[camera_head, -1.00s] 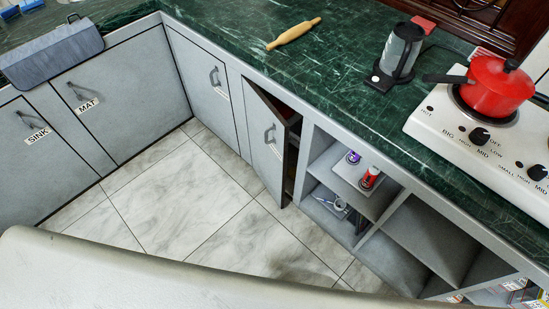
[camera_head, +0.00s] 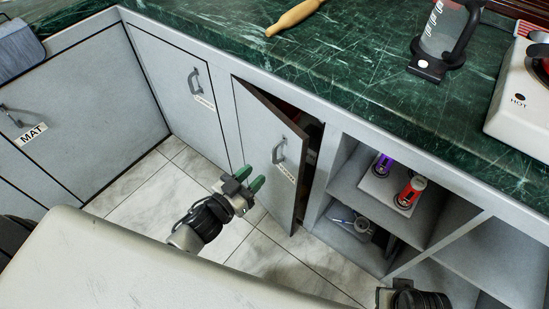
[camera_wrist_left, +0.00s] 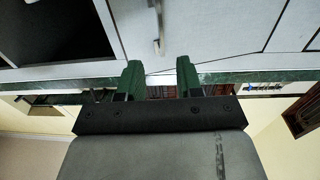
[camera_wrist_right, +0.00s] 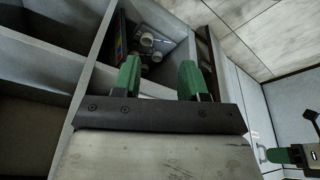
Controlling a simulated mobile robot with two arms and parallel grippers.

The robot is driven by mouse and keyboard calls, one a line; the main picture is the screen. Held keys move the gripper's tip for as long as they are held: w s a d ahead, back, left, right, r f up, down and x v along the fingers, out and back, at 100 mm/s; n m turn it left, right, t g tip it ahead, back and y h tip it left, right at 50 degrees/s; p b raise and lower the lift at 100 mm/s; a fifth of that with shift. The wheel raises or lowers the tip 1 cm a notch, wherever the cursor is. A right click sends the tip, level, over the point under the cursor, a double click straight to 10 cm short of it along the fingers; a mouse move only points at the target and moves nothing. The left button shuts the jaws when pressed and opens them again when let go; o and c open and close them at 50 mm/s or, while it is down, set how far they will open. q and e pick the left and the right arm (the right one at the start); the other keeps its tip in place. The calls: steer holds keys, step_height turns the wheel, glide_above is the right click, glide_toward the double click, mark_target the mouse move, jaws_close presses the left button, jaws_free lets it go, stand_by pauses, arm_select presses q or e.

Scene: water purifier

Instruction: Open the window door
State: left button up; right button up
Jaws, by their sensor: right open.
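A grey cabinet door (camera_head: 262,160) under the counter stands partly open, its right edge swung out from the frame. It has a metal handle (camera_head: 279,150) and a small label too small to read. A shut door (camera_head: 185,90) stands to its left, also with an unreadable label; I cannot tell which one is labelled window. My left gripper (camera_head: 249,179) is open and empty, left of and below the handle, apart from it. Its open fingers show in the left wrist view (camera_wrist_left: 160,78). My right gripper (camera_wrist_right: 159,80) is open and empty, facing the shelves.
Open shelves (camera_head: 440,225) right of the door hold a purple can (camera_head: 383,164), a red can (camera_head: 410,191) and small items below. A kettle (camera_head: 445,40) and a rolling pin (camera_head: 294,18) are on the green counter. A MAT door (camera_head: 95,90) is at left; tiled floor is clear.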

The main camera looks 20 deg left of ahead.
mark_target(274, 161)
arm_select(q)
steer(key=shift+b+x, duration=0.55)
steer(key=shift+x, duration=3.95)
arm_select(e)
steer(key=shift+v, duration=2.15)
arm_select(q)
steer(key=shift+a, duration=0.1)
arm_select(e)
steer(key=shift+w, duration=0.2)
arm_select(q)
jaws_close()
